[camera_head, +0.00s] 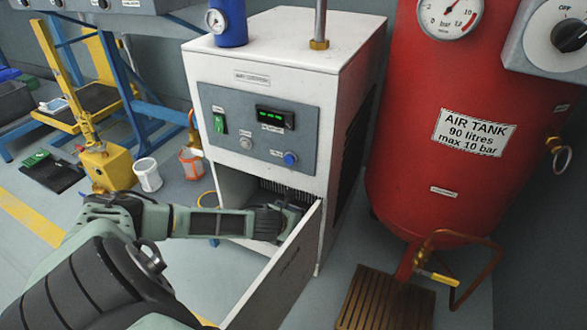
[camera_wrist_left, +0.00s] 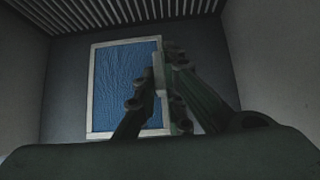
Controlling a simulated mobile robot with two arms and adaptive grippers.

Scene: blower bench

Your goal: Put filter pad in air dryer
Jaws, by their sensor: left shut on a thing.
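The air dryer (camera_head: 225,162) is a white cabinet with a grey control panel. Its lower door (camera_head: 283,277) stands open. My left arm reaches into the lower compartment from the left, and my left gripper (camera_head: 287,214) is partly hidden there by the door. In the left wrist view, the filter pad (camera_wrist_left: 124,85) is a blue rectangle with a pale frame, upright inside the dark compartment. My left gripper (camera_wrist_left: 162,76) is shut on the pad's right edge. I cannot tell whether the pad touches the back wall. The pad does not show clearly in the head view.
A red air tank (camera_head: 440,180) stands close on the right, with a wooden slatted mat (camera_head: 385,300) before it. A white cup (camera_head: 147,175) and an orange container (camera_head: 191,163) are on the floor at left. Slats (camera_wrist_left: 130,12) line the compartment's top.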

